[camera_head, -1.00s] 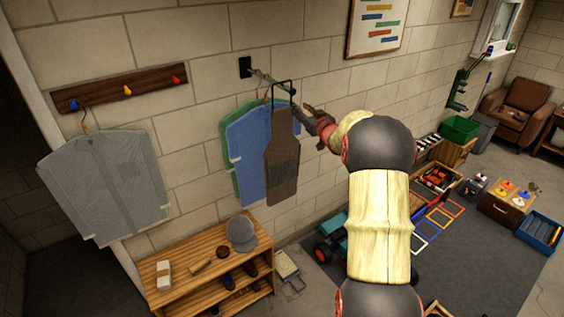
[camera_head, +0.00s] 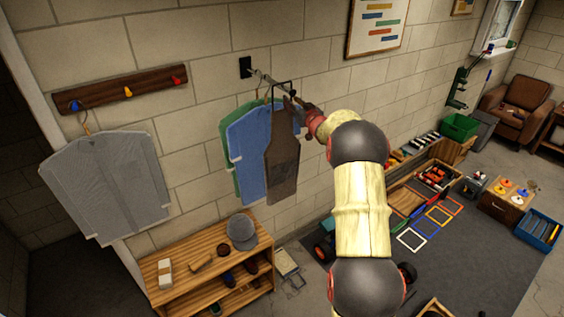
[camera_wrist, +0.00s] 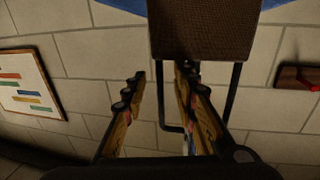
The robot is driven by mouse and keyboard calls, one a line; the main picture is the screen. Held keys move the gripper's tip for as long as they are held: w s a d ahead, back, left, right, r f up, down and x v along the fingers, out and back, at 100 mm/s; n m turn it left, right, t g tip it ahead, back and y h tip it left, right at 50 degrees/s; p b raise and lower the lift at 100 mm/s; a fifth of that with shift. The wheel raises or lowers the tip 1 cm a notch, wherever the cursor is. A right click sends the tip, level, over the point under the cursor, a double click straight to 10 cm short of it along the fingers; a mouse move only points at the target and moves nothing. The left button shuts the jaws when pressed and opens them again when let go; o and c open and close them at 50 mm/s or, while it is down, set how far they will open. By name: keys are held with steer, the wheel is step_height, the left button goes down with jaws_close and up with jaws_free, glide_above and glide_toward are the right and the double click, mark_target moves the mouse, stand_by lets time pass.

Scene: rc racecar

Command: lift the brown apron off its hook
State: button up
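The brown apron (camera_head: 283,165) hangs by its black neck strap (camera_head: 284,86) from the wall rod (camera_head: 265,77), in front of the blue garment (camera_head: 250,150). In the wrist view, which looks upside down, the apron (camera_wrist: 204,32) fills the top middle and its strap loop (camera_wrist: 236,92) extends down. My gripper (camera_head: 297,103) is at the apron's upper right. In the wrist view my gripper (camera_wrist: 161,76) is open; one side of the strap runs between the fingers, and the right finger overlaps the loop. I cannot tell whether a finger touches the strap. The rod's end is partly hidden.
A green garment (camera_head: 229,168) hangs behind the blue one. A grey shirt (camera_head: 108,185) hangs left from a peg rack (camera_head: 100,95). A wooden shelf bench (camera_head: 180,245) with a cap (camera_head: 241,232) stands below. A poster (camera_head: 376,28) is on the wall to the right.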

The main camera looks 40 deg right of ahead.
jaws_close()
steer(key=shift+r, duration=0.1)
stand_by(1.0)
